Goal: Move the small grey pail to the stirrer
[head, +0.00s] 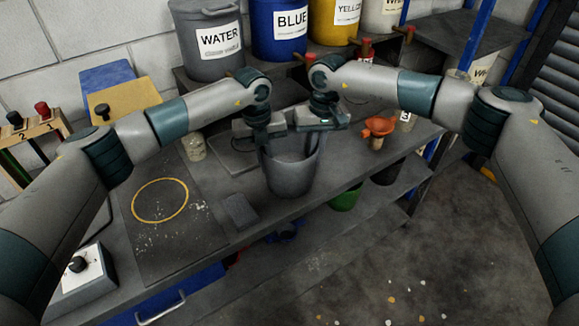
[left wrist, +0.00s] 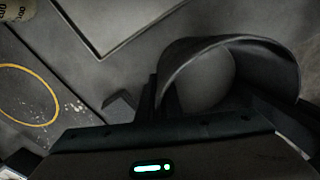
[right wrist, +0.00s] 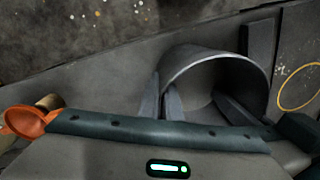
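The small grey pail (head: 291,176) is upright at the bench's front edge, below both grippers. My left gripper (head: 262,140) appears shut on the left part of its rim. My right gripper (head: 318,128) is at the right part, its fingers on either side of the wall. The pail's open mouth shows in the left wrist view (left wrist: 278,65) and the right wrist view (right wrist: 215,65). I cannot tell whether its base touches the bench. A dark plate with a yellow ring (head: 160,201) lies to the left; I cannot tell whether it is the stirrer.
A small dark block (head: 240,211) lies between ringed plate and pail. A white box with a black knob (head: 83,277) is front left. An orange funnel (head: 380,126) stands right of the pail. Labelled drums, including WATER (head: 217,45), stand behind. A green bucket (head: 346,197) is below.

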